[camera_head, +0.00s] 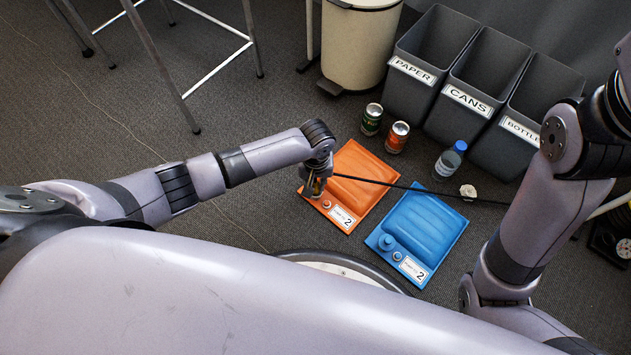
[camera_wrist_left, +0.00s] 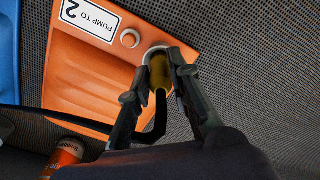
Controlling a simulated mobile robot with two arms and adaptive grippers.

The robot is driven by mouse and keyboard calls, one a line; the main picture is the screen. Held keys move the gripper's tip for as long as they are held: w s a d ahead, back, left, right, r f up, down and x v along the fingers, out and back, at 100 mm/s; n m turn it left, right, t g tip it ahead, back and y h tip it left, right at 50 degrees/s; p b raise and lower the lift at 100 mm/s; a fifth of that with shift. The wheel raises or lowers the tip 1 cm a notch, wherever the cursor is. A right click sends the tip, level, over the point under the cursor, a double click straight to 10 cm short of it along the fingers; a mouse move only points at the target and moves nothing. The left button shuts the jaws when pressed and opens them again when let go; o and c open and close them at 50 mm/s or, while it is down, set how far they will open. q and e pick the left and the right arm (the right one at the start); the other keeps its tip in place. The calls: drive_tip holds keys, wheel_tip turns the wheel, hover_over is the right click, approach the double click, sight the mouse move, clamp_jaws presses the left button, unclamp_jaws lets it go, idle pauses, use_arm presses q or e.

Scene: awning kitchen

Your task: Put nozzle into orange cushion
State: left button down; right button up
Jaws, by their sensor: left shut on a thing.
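The orange cushion (camera_head: 361,165) lies flat on the carpet, with a "PUMP TO 2" label, a small round knob and a port at its near left corner. My left gripper (camera_head: 314,187) is over that corner. In the left wrist view, its fingers (camera_wrist_left: 161,60) are shut on the nozzle (camera_wrist_left: 158,75), a yellow piece with a black hose behind it. The nozzle's tip points at the pale port ring (camera_wrist_left: 156,52) of the orange cushion (camera_wrist_left: 85,75). I cannot tell whether the tip is inside the ring. My right gripper is out of view.
A blue cushion (camera_head: 423,228) lies right of the orange one. The black hose (camera_head: 400,187) runs across both. Two cans (camera_head: 372,120), a bottle (camera_head: 449,161) and a crumpled item (camera_head: 467,191) stand behind, before labelled bins (camera_head: 462,125). Stool legs (camera_head: 218,71) are at upper left.

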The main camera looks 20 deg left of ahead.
use_arm(q)
drive_tip(key=c, duration=1.4)
unclamp_jaws()
drive_tip(key=shift+o, duration=0.3)
drive_tip(key=o, duration=0.4)
drive_tip(key=shift+r, duration=0.1)
